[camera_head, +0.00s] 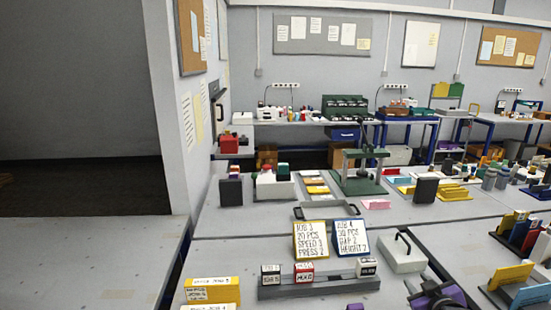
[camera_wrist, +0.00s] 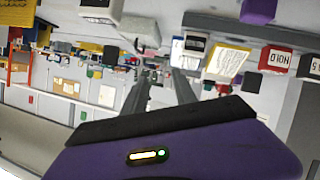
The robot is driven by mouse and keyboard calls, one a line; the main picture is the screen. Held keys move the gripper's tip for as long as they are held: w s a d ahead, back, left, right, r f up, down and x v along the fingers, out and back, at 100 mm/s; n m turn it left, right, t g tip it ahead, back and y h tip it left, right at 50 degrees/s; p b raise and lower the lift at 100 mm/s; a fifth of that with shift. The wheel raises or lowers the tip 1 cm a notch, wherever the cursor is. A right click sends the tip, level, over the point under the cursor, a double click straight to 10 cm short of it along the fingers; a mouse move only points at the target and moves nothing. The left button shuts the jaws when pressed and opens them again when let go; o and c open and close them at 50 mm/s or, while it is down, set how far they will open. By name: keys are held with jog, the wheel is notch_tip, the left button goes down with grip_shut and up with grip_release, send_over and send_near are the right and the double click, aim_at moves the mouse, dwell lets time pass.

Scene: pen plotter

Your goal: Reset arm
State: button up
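My gripper (camera_wrist: 162,76) shows in the wrist view as two grey fingers with a clear gap between them and nothing held. The wrist picture is upside down, with the purple wrist housing below. In the head view my gripper (camera_head: 432,296) is at the bottom right edge, dark and purple and partly cut off. It is in front of the white block with a black handle (camera_head: 402,252), apart from it as far as I can tell. The rest of my arm is out of the head view.
Two job cards, yellow-framed (camera_head: 311,240) and blue-framed (camera_head: 347,237), stand behind a grey rack (camera_head: 320,286) of stamp-like blocks. A green press (camera_head: 360,180) stands farther back. Racks of coloured pieces (camera_head: 518,235) are at right. A bare grey tabletop (camera_head: 80,260) is at left.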

jog(key=s+a+m+t+h, duration=0.1)
jog(key=s+a+m+t, duration=0.1)
jog(key=s+a, duration=0.65)
jog(key=s+a+m+t, duration=0.25)
jog(key=s+a, duration=0.25)
jog(key=s, duration=0.6)
jog(key=s+a+r+g+y, duration=0.1)
jog(key=s+a, duration=0.1)
jog(key=s, duration=0.8)
jog(key=s+a+r+n+y, duration=0.1)
jog(key=s+a, duration=0.2)
jog(key=s, duration=0.7)
jog(key=s+a+n+g+y, duration=0.1)
jog(key=s+a+y, duration=0.1)
jog(key=s, duration=0.8)
jog(key=shift+a+r+g, duration=0.35)
jog(key=shift+a+r, duration=0.05)
jog(key=shift+a, duration=0.15)
